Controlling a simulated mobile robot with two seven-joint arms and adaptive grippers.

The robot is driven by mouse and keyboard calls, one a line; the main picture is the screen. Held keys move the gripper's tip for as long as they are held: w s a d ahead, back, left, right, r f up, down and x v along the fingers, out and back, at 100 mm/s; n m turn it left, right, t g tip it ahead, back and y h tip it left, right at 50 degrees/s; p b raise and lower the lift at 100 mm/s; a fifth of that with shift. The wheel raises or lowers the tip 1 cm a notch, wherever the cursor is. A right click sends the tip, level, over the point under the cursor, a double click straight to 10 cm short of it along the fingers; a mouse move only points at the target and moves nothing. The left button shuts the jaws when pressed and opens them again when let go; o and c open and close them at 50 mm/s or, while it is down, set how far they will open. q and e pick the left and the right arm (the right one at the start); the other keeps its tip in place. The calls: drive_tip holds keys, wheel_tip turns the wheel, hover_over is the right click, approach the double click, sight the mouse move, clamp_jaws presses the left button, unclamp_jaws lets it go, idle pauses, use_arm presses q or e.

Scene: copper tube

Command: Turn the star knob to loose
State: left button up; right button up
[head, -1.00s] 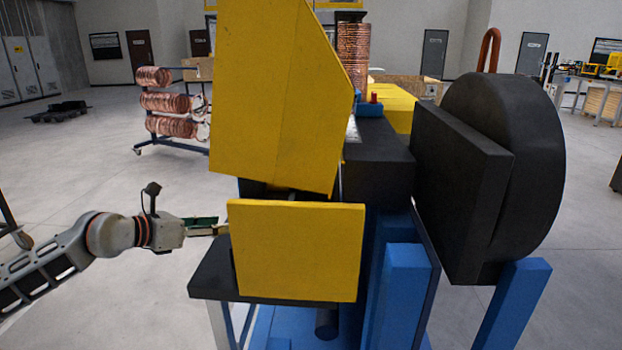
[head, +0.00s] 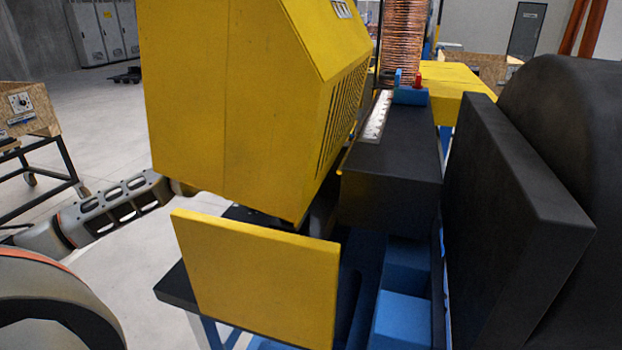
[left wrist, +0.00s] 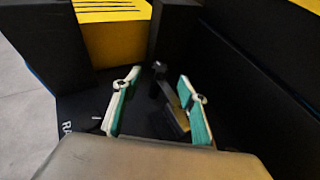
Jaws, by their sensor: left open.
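My left gripper (left wrist: 158,78) shows in the left wrist view with its two green-padded fingers spread apart. A small dark knob-like part (left wrist: 159,67) lies between and just beyond the fingertips; I cannot tell for sure that it is the star knob. A dark bar (left wrist: 174,108) runs below it, close to the right finger, and I cannot tell whether they touch. In the head view my left arm goes behind the yellow housing (head: 235,110) of the machine, which hides the gripper and the knob. My right gripper is not in view.
A yellow front panel (head: 255,275) stands on a black ledge (head: 177,291). A large black block (head: 505,200) and a black drum stand at the right. A copper coil (head: 403,45) is behind. A wooden box on a cart (head: 22,108) stands at the left, over open floor.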

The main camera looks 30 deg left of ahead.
sight(299, 190)
use_arm(q)
drive_tip(key=shift+p+x, duration=0.35)
drive_tip(key=shift+x, duration=3.3)
drive_tip(key=shift+f, duration=0.1)
clamp_jaws()
